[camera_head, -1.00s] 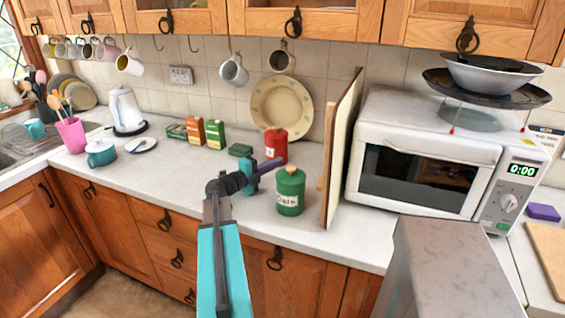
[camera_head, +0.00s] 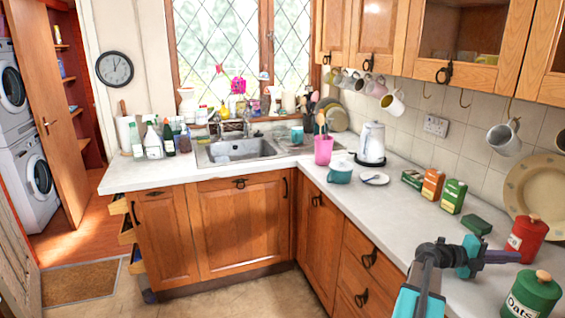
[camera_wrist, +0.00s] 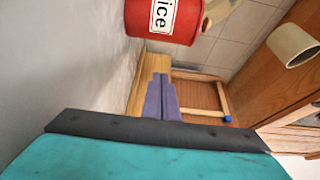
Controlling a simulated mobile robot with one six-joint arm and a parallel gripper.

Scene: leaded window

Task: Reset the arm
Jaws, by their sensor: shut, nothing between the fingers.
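My arm reaches in at the lower right of the head view. My gripper (camera_head: 506,257) extends over the right worktop, its purple fingers pointing right, between the red canister (camera_head: 526,239) and the green oats canister (camera_head: 530,296). In the wrist view my gripper (camera_wrist: 160,84) shows its two purple fingers pressed together with nothing between them. The red canister (camera_wrist: 165,18), with a partly cut-off label ending in "ice", appears there at the top, apart from the fingers.
The worktop (camera_head: 395,213) holds a white kettle (camera_head: 371,144), a pink utensil pot (camera_head: 323,150), a teal pot (camera_head: 340,172) and small boxes (camera_head: 432,186). Mugs hang above it. A sink (camera_head: 238,149) lies under the leaded window (camera_head: 240,50). The floor (camera_head: 235,292) at centre is clear.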

